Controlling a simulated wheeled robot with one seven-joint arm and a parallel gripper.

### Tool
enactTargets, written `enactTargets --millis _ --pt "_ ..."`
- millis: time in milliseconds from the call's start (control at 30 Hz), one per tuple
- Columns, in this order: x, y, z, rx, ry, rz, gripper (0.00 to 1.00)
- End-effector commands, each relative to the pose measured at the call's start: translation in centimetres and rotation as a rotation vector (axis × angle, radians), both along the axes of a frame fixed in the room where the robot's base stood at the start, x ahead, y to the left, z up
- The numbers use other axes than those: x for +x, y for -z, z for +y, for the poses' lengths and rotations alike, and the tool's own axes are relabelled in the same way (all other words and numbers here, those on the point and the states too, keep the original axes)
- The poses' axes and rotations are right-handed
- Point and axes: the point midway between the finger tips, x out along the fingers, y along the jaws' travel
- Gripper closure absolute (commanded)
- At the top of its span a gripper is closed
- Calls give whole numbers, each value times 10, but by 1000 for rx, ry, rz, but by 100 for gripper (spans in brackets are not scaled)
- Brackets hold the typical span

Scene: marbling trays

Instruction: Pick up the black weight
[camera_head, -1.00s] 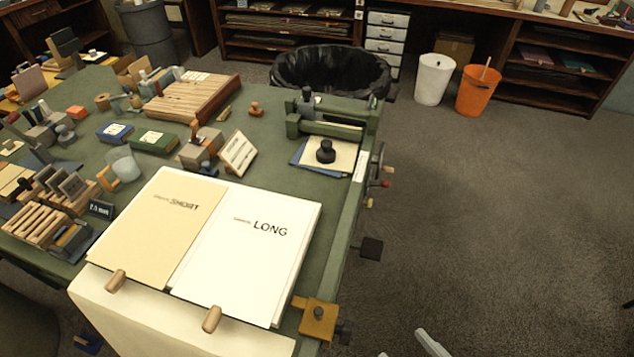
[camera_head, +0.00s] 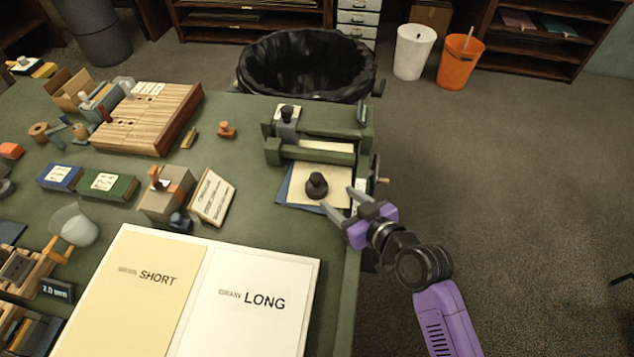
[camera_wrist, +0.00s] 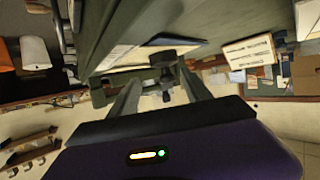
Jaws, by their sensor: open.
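The black weight (camera_head: 316,186) is a dark knobbed piece standing upright on a cream sheet (camera_head: 330,198) that lies over blue sheets by the right edge of the green table. My gripper (camera_head: 337,197) comes in from the right, fingers open and pointing at the weight. The fingertips are just right of and in front of it, and the weight does not look gripped. In the wrist view, the dark weight (camera_wrist: 165,60) appears ahead between the two open fingers. Whether a finger touches it I cannot tell.
A green press-like frame (camera_head: 310,150) stands just behind the weight. A tilted card (camera_head: 213,197) and a wooden block are to its left. The SHORT and LONG stacks (camera_head: 245,290) lie in front. A black-lined bin (camera_head: 305,65) stands beyond the table. Floor to the right is clear.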

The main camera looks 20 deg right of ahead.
Motion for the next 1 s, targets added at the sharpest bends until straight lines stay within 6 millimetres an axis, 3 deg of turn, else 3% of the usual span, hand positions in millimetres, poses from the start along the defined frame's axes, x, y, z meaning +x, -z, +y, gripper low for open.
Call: enactTargets --millis 233,800,1000 --pt "25 -5 4 4 -31 1 43" --pt "84 14 22 5 -29 1 43" --pt "89 18 23 4 -29 2 43"
